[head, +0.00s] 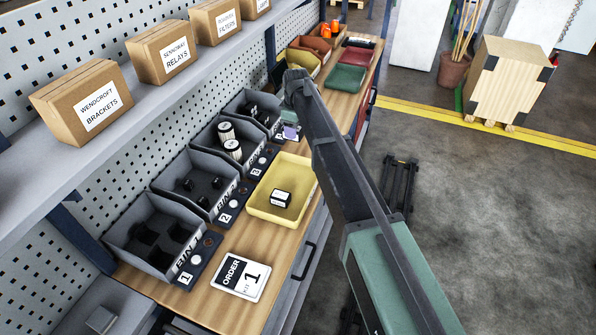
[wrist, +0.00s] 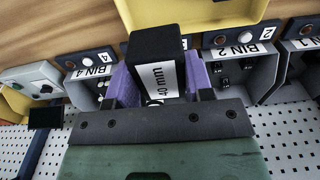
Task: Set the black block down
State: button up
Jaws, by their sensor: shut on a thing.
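My gripper (wrist: 160,85) has purple fingers and is shut on the black block (wrist: 153,46). The block has a white label reading "40 mm" and sits between the fingers in the wrist view. In the head view my gripper (head: 290,131) is by the fourth bin, beyond the yellow tray (head: 312,183), and my arm hides most of it; the held block cannot be made out there. The tray also shows at the top of the wrist view (wrist: 190,12). A small black block with a white label (head: 281,198) lies in the tray.
A row of grey bins holds dark parts: bin 1 (head: 122,238), bin 2 (head: 168,183), bin 3 (head: 205,141) with white-topped cylinders, and bin 4 (head: 238,101). An order card (head: 240,277) lies on the bench. Cardboard boxes (head: 82,103) stand on the shelf above.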

aim_at(293, 179)
jog(key=shift+w, duration=0.15)
jog(key=shift+f, duration=0.1)
jog(key=f+b, duration=2)
jog(key=shift+s+a, duration=0.1)
jog(key=shift+s, duration=0.2)
jog(key=shift+r, duration=0.2)
jog(key=shift+f, duration=0.2)
jog(key=o, duration=1)
jog(key=shift+r, duration=0.15)
